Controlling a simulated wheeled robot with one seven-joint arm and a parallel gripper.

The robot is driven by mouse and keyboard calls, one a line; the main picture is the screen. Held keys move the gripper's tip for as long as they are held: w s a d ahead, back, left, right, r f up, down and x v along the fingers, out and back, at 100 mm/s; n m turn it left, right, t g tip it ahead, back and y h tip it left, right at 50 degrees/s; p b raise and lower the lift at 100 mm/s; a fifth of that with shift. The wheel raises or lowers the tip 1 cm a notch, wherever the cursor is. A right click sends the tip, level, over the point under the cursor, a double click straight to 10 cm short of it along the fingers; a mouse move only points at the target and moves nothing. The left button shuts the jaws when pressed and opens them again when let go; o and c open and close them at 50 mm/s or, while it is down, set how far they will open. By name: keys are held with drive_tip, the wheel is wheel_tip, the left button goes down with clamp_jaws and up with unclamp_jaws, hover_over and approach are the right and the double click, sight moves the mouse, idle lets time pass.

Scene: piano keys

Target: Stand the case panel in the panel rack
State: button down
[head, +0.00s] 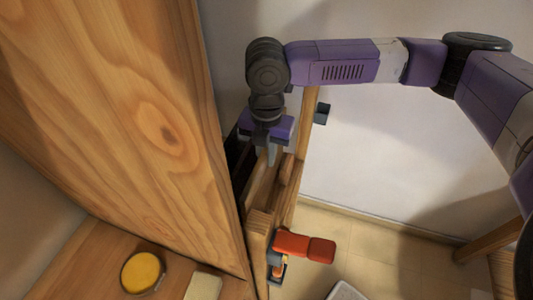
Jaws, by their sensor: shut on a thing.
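My gripper (268,152) points down at the middle of the head view, just right of a large wooden face. Its jaws are shut on the top of a wooden board, which looks like the case panel (261,188). The board is seen nearly edge-on and looks upright. Wooden bars, which look like the panel rack (258,240), stand just below and beside it. The board's lower edge is hidden, so I cannot tell whether it sits in a slot.
A tall wood-grained face (120,110) fills the left. A yellow round tin (143,271) and a cream block (203,286) lie on a wooden surface at lower left. A red-handled tool (303,246) sticks out right of the bars. Tiled floor (400,250) is open at right.

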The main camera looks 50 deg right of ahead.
sight(267, 168)
drive_tip(key=shift+f+b, duration=1.65)
drive_tip(key=shift+f, duration=0.8)
drive_tip(key=c, duration=1.4)
unclamp_jaws()
drive_tip(key=shift+o, duration=0.2)
drive_tip(key=shift+r, duration=3.85)
drive_tip(key=shift+r+p, duration=0.15)
drive_tip(key=shift+p, duration=0.2)
